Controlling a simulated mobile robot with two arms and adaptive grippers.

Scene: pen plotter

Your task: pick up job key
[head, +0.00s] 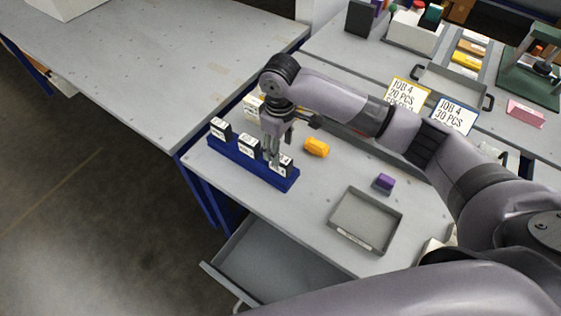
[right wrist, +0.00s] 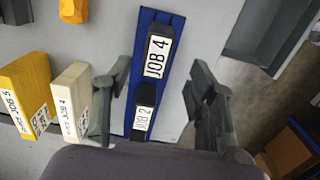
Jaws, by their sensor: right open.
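Black job keys with white labels stand in a row on a blue rack (head: 225,155) in the head view: a left key (head: 220,128), a middle key (head: 249,145) and a right key (head: 282,165). My right gripper (head: 272,157) points down over the right part of the rack, partly covering the right key. In the right wrist view the gripper (right wrist: 162,78) is open, with the rack (right wrist: 180,42) between its fingers. The JOB 4 key (right wrist: 157,56) and the JOB 2 key (right wrist: 143,112) show there, and neither is gripped. My left gripper is out of view.
A yellow block (right wrist: 27,97) and a cream block (right wrist: 71,98) stand beside the rack. An orange piece (head: 316,147), a purple block (head: 384,182) and a grey tray (head: 333,230) are to the right. An open drawer (head: 270,265) juts out in front. Job cards (head: 408,93) stand behind.

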